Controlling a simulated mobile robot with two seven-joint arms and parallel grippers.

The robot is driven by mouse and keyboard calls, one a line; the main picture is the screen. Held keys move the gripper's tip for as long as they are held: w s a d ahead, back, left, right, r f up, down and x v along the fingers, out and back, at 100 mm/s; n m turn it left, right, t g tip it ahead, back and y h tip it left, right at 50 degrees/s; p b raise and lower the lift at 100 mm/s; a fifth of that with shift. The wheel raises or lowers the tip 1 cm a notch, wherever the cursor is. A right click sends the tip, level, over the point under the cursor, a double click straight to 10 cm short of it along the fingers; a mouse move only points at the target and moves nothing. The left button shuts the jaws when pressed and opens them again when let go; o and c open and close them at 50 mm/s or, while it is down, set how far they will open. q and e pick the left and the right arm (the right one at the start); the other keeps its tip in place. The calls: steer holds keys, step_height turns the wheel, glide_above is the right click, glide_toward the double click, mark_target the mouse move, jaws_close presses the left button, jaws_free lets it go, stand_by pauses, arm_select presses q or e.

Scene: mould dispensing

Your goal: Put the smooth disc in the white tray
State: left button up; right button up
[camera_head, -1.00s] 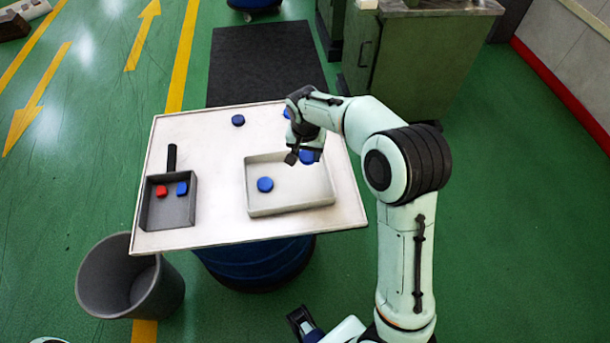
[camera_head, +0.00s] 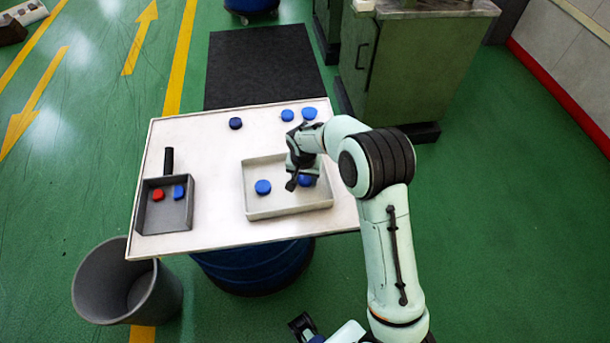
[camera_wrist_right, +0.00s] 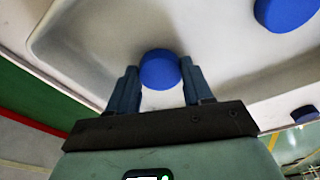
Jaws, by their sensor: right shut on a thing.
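My right gripper (camera_head: 298,182) is shut on a blue disc (camera_head: 306,181) inside the white tray (camera_head: 288,211). In the right wrist view the disc (camera_wrist_right: 160,70) sits between both fingers over the tray floor; I cannot tell whether it touches the floor. Its visible face looks plain. Another blue disc (camera_head: 263,187) lies in the tray, to the left; it also shows in the right wrist view (camera_wrist_right: 286,12). A dark gripper (camera_head: 302,325) at the bottom edge appears to be my left one, partly cut off; its jaw state is unclear.
Blue discs lie along the table's back edge: a darker one (camera_head: 235,123) and two more (camera_head: 287,115) (camera_head: 309,113). A dark grey tray (camera_head: 166,217) at left holds a red piece (camera_head: 158,195) and a blue piece (camera_head: 179,192). A grey bin (camera_head: 125,290) stands beside the table (camera_head: 215,150).

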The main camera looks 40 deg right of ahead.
mark_target(304, 184)
steer(key=shift+f, duration=0.2)
steer(key=o, duration=1)
steer(key=shift+r, duration=0.15)
steer(key=shift+r, duration=0.3)
steer(key=r, duration=0.3)
steer(key=a+r, duration=0.1)
steer(key=r, duration=0.3)
steer(key=s+r+p, duration=0.1)
steer(key=r, duration=0.3)
steer(key=shift+s+a+r, duration=0.1)
steer(key=shift+a+r, duration=0.05)
steer(key=shift+r, duration=0.05)
